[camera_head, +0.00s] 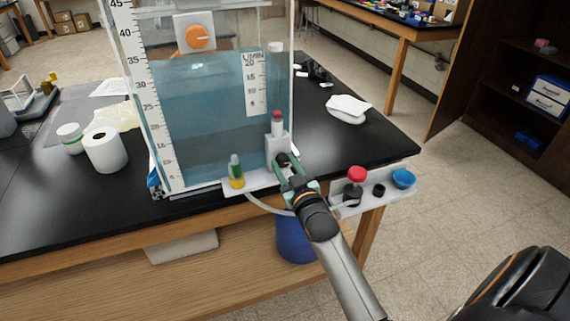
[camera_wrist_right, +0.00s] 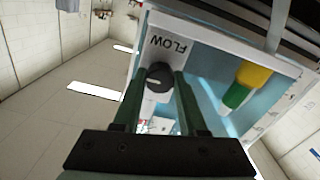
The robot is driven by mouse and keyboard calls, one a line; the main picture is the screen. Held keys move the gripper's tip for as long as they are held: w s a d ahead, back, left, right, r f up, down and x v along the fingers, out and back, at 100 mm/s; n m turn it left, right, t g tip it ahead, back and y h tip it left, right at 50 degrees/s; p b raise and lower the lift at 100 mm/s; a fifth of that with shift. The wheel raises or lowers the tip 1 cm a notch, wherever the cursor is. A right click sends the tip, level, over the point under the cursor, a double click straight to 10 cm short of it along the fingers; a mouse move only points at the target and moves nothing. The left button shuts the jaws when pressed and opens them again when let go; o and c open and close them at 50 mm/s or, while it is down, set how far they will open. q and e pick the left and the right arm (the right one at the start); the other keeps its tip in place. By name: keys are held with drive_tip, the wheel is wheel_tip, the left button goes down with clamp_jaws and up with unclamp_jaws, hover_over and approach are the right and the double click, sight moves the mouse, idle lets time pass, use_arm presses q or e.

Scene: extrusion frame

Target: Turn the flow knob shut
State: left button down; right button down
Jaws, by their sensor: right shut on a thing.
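The black flow knob (camera_wrist_right: 158,76) sits on a white block under the printed word FLOW in the right wrist view. It also shows in the head view (camera_head: 282,159), low on the white flow meter block (camera_head: 278,145) at the front right of the water tank (camera_head: 215,110). My right gripper (camera_head: 288,168) reaches up to it from the front. Its green fingers lie on either side of the knob and are shut on it. The fingers partly hide the knob. My left gripper is not in view.
A green and yellow fitting (camera_head: 236,172) stands on the white ledge left of the knob. A shelf (camera_head: 370,200) with a red knob (camera_head: 356,174) and a blue cap (camera_head: 403,178) is to the right. A hose (camera_head: 265,205) hangs below the ledge. Black tabletop right of the tank is mostly clear.

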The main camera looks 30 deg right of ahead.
drive_tip(key=shift+c, duration=2.3)
unclamp_jaws()
